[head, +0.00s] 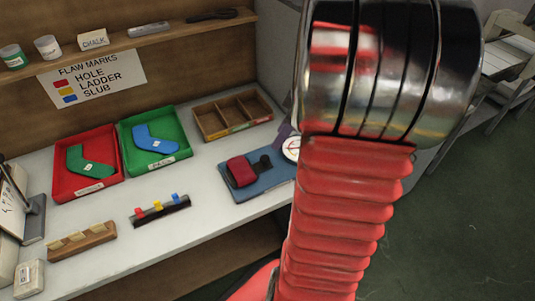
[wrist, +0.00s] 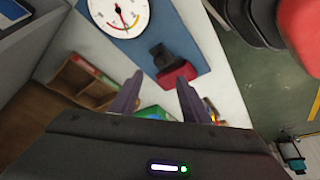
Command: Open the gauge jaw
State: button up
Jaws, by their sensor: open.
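The gauge has a blue base (head: 262,189) with a dark red block (head: 240,172), a black part (head: 263,163) beside it and a white dial (head: 291,149). My arm hides the right part of the gauge in the head view. In the wrist view the dial (wrist: 120,14), the black part (wrist: 160,54) and the red block (wrist: 178,76) are all in sight on the blue base (wrist: 183,43). My gripper (wrist: 160,77) is open and empty, its fingertips pointing toward the gauge near the red block. I cannot tell whether they touch it, nor how the jaw stands.
A red tray (head: 60,183) with a green sock shape and a green tray (head: 128,151) with a blue one stand left of the gauge. A wooden divided box (head: 222,132) stands behind it. A black rack with coloured clips (head: 162,212) is in front. White table shows between them.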

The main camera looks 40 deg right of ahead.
aim_at(265, 157)
jog(key=x, duration=1.1)
jog(key=shift+w+f, duration=0.1)
jog(key=shift+c, duration=0.4)
grip_shut()
